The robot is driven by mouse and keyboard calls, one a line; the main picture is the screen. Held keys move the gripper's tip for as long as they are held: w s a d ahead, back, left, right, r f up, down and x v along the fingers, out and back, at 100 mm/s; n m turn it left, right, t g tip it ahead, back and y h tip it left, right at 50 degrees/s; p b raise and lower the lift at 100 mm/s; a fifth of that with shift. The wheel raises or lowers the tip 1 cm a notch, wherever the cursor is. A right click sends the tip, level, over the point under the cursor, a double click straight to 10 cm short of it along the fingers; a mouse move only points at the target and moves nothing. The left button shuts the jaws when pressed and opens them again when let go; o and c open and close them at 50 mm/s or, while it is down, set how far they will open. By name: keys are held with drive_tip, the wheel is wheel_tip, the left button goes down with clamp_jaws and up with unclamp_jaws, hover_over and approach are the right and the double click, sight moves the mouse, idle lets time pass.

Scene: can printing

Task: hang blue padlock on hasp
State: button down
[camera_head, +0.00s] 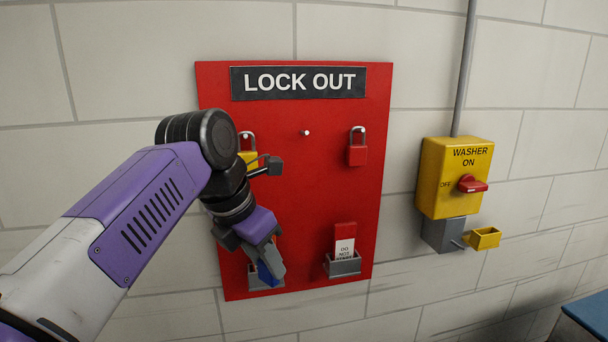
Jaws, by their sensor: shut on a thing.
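My gripper (275,262) points down in front of the lower left of the red lockout board. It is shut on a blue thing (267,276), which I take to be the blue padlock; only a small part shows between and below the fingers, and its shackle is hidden. The washer switch box (433,190) is yellow with a red handle (472,184), on the wall to the right, well apart from my gripper. Below it is a grey part (441,234) with a short grey piece sticking out. I cannot tell clearly which part is the hasp.
On the red board (320,210), a red padlock (357,148) and a partly hidden yellow padlock (247,158) hang on pegs; the middle peg (305,132) is bare. A grey pocket (344,264) holds a red tag.

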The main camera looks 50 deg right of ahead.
drive_tip(key=s+d+r+n+t+y, duration=0.1)
drive_tip(key=s+r+n, duration=0.4)
drive_tip(key=r, duration=0.4)
drive_tip(key=s+d+r+n+t, duration=0.1)
drive_tip(key=s+r+n+t, duration=0.1)
drive_tip(key=s+r+n, duration=0.3)
wheel_tip(320, 180, up, 4)
drive_tip(key=shift+s+d+r+n+t+y, duration=0.2)
drive_tip(key=shift+s+d+n+t+y, duration=0.15)
drive_tip(key=shift+s, duration=0.4)
drive_tip(key=shift+d, duration=0.1)
